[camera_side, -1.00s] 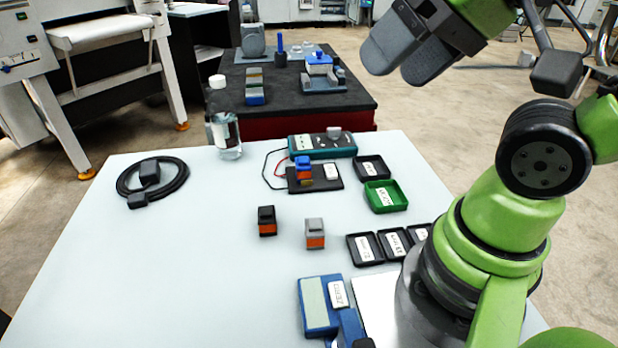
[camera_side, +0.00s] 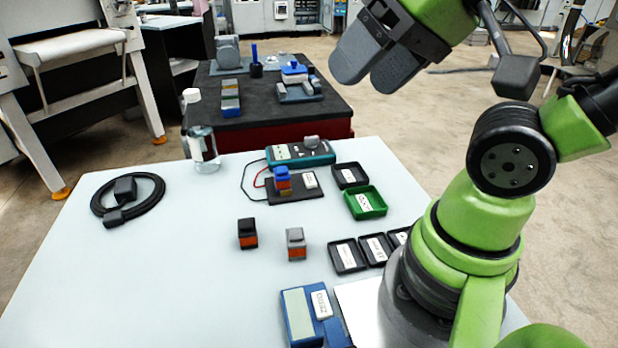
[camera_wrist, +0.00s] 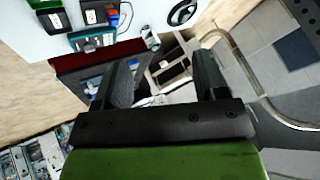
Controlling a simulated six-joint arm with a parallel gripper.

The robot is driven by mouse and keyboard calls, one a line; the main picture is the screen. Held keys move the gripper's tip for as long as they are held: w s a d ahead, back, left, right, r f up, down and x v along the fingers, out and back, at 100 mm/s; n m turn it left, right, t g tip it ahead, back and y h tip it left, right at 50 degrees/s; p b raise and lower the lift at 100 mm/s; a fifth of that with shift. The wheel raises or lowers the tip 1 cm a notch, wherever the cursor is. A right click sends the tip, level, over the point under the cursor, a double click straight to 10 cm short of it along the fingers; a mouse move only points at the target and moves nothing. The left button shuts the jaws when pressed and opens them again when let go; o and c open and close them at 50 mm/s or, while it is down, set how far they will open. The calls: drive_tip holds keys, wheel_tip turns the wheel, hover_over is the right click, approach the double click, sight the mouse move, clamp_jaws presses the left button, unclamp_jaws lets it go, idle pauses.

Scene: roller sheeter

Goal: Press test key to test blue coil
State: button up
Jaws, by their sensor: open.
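The blue coil (camera_side: 283,182), a small block with a blue top and an orange lower part, stands on a black test base (camera_side: 296,195) behind the table's middle. A white labelled piece (camera_side: 310,180) sits on that base, right of the coil; its label is too small to read. A teal meter (camera_side: 300,154) lies behind, with red and black leads. My gripper (camera_side: 370,65) is raised high, well away from the coil, open and empty. In the wrist view its two fingers (camera_wrist: 163,80) are apart, with the coil (camera_wrist: 113,20) far off beyond them.
A black-and-orange block (camera_side: 247,233) and a grey-and-orange block (camera_side: 296,244) stand mid-table. A green tray (camera_side: 366,203) and several black trays (camera_side: 347,257) lie at the right. A blue device (camera_side: 312,317) is at the front. A cable (camera_side: 128,200) and bottle (camera_side: 201,142) are left. The left front is clear.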

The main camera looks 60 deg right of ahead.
clamp_jaws()
idle(0.3)
idle(1.6)
